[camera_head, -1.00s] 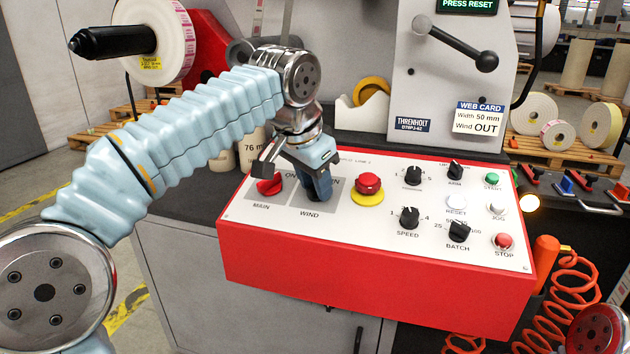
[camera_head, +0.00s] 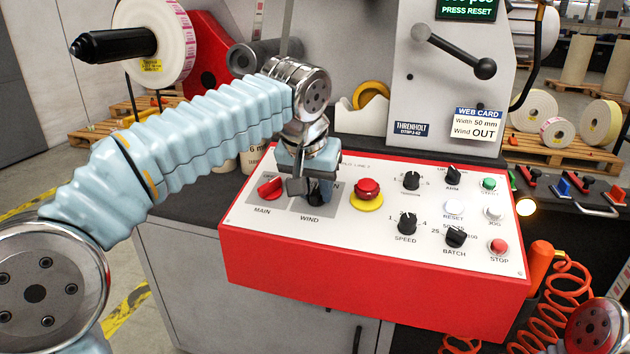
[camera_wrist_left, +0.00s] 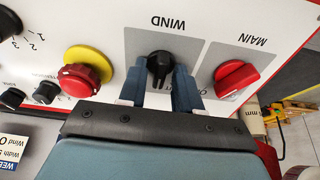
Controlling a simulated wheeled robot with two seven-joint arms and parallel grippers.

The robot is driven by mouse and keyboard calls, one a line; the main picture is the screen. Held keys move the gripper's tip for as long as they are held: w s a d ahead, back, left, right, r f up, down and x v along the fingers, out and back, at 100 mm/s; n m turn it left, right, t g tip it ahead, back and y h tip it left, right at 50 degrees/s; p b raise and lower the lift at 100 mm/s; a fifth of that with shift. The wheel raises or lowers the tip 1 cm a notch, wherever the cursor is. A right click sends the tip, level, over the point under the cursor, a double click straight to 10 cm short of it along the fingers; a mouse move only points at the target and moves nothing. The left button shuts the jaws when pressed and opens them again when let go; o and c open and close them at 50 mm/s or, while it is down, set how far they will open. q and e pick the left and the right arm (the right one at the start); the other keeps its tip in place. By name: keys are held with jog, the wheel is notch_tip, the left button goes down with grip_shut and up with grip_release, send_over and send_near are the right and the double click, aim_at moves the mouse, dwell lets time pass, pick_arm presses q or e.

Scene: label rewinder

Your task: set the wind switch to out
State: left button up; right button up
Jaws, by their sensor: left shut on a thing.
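The wind switch (camera_wrist_left: 160,65) is a black rotary knob on a grey plate marked WIND. In the left wrist view it sits between the two blue fingers of my left gripper (camera_wrist_left: 161,85), which is shut on it. In the head view my left gripper (camera_head: 311,195) points down over the grey WIND plate (camera_head: 310,218) and hides most of the knob, so its setting cannot be read there. The web card (camera_head: 477,124) reads "Width 50 mm" and "Wind OUT". My right gripper is not in view.
The red MAIN switch (camera_head: 270,188) is just left of my left gripper. A red emergency button on a yellow ring (camera_head: 367,195) is to its right. Black dials and coloured buttons fill the right of the red control box (camera_head: 370,274). A black lever (camera_head: 455,50) stands above.

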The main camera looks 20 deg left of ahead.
pick_arm(q)
jog(key=n, duration=0.2)
jog(key=shift+r+n+p, duration=0.15)
jog(key=shift+n+p, duration=0.2)
jog(key=shift+n, duration=0.05)
jog(key=shift+n+y+p, duration=0.35)
jog(key=shift+n+y, duration=0.05)
jog(key=shift+n, duration=1.6)
jog(key=o, duration=0.7)
jog(key=v, duration=1.3)
jog(key=shift+s+d+r, duration=0.1)
jog(key=shift+r, duration=0.2)
